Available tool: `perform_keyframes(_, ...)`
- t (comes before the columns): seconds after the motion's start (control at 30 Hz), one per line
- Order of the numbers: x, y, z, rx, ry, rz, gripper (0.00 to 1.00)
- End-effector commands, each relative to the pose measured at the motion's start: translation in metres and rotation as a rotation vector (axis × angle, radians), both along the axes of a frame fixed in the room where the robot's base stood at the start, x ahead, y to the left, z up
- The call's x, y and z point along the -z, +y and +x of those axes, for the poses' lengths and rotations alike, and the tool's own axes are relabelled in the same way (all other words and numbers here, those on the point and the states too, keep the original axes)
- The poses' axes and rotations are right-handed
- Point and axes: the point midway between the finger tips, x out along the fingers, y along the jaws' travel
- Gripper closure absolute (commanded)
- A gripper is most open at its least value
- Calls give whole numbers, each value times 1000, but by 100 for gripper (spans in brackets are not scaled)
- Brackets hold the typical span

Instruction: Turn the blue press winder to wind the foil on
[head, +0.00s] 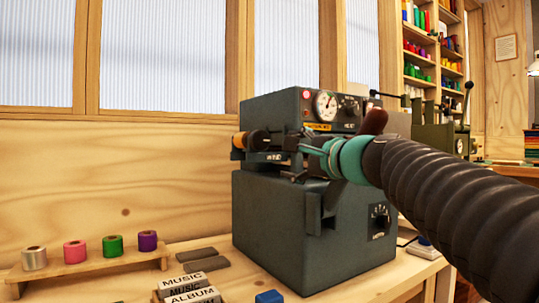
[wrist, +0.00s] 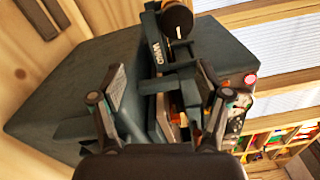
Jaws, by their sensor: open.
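The blue-grey press (head: 305,225) stands on the bench, with a gauge and dials on its upper part. A small plate marked WIND (wrist: 155,50) shows on its winder side in the wrist view. A dark roller with an orange end (head: 252,141) sticks out at the press's left; a dark round end (wrist: 177,19) shows at the top of the wrist view. My gripper (head: 296,162) is in front of the press's upper part. In the wrist view my gripper (wrist: 160,98) is open, its fingers either side of dark press parts. I cannot tell whether they touch; my wrist hides some of the press.
A wooden rack (head: 95,266) holds several coloured foil rolls at the left. Lettered blocks (head: 190,290), dark flat bars (head: 196,254) and a blue block (head: 269,297) lie on the bench. Another green machine (head: 440,138) and shelves stand behind at right.

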Motion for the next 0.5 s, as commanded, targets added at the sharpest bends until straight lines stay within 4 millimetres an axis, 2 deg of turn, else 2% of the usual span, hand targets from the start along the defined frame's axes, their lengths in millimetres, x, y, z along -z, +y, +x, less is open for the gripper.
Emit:
perform_keyframes(0.03,10,-1,0,0,-38,-42,24)
perform_keyframes(0.1,9,-1,0,2,-115,-147,24)
perform_keyframes(0.37,-8,-2,-9,8,-435,-615,24)
perform_keyframes(0.5,-23,-2,-16,15,-634,-922,24)
